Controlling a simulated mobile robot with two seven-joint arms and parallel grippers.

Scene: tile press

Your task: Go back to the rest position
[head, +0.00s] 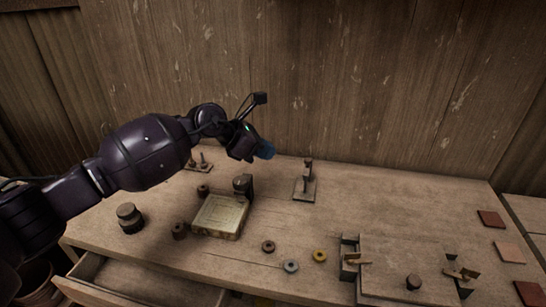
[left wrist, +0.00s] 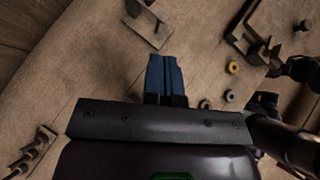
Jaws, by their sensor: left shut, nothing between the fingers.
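My left gripper (head: 265,150) is raised above the back of the workbench, with its arm reaching in from the left. In the left wrist view its blue fingers (left wrist: 165,75) are together with nothing between them. It touches no object that I can see. The bench top (head: 370,195) lies below it. My right gripper does not clearly show in the head view.
A cream box (head: 220,216) and a dark weight (head: 130,218) stand at left. A small stand (head: 305,185) is at the back. Rings (head: 319,256) lie at the front, beside a clamp plate (head: 405,270). Tiles (head: 508,252) lie at right. A drawer (head: 140,284) is open.

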